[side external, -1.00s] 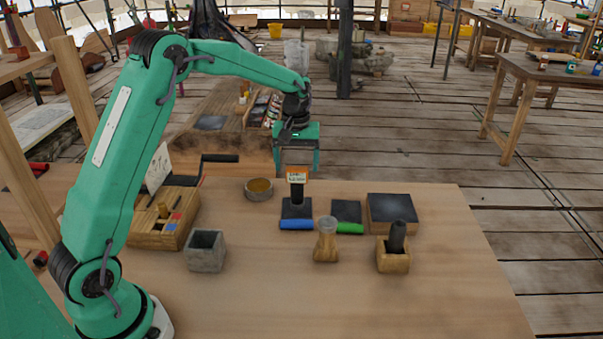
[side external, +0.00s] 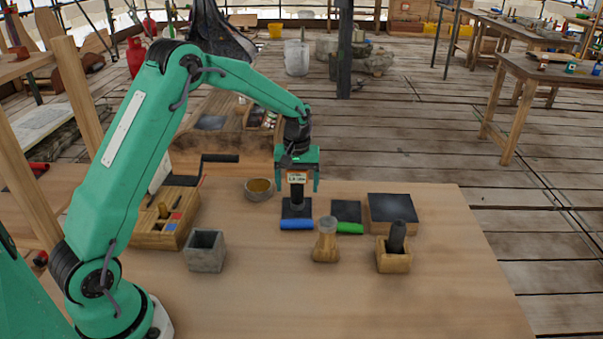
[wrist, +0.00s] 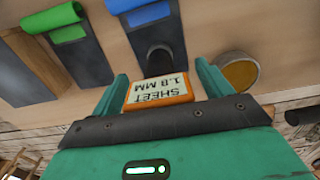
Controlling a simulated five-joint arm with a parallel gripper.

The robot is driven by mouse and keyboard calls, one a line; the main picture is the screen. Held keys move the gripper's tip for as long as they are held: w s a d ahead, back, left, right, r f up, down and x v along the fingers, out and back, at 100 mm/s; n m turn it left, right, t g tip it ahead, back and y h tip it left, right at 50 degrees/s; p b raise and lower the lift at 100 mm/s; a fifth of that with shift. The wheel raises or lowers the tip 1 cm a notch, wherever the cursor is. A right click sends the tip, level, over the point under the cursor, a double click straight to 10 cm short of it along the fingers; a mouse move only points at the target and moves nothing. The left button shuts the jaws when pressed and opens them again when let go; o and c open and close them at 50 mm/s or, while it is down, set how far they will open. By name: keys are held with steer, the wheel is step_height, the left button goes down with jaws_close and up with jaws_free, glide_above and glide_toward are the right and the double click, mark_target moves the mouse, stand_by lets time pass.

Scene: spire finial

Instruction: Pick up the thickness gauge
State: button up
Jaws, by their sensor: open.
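The thickness gauge (side external: 297,190) stands upright on a dark sheet with a blue rolled edge (side external: 296,224). It has a dark post and an orange-edged head with a white label; in the wrist view the head (wrist: 158,92) reads "SHEET 1.8 MM". My gripper (side external: 297,187) is open above the gauge, with one finger on each side of the head. The wrist view also shows the head between the open fingers. I cannot tell whether either finger touches it. The lower post is partly hidden in the wrist view.
A round bowl (side external: 259,188) is close on the left. A dark sheet with a green edge (side external: 346,211) and a dark-topped block (side external: 392,207) lie right. A small wooden piece (side external: 326,245), a holder (side external: 393,260) and a grey cup (side external: 205,252) stand nearer. The front table is clear.

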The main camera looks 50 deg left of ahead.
stand_by(0.4)
steer(key=c, duration=1.3)
steer(key=shift+o, duration=0.2)
steer(key=shift+r, duration=0.2)
steer(key=shift+r, duration=0.6)
steer(key=r, duration=0.3)
steer(key=shift+s+d, duration=0.1)
steer(key=shift+d, duration=0.25)
steer(key=s+d+r, duration=0.4)
steer(key=d+r, duration=0.2)
steer(key=d, duration=0.4)
steer(key=shift+r, duration=0.25)
steer(key=shift+w, duration=0.25)
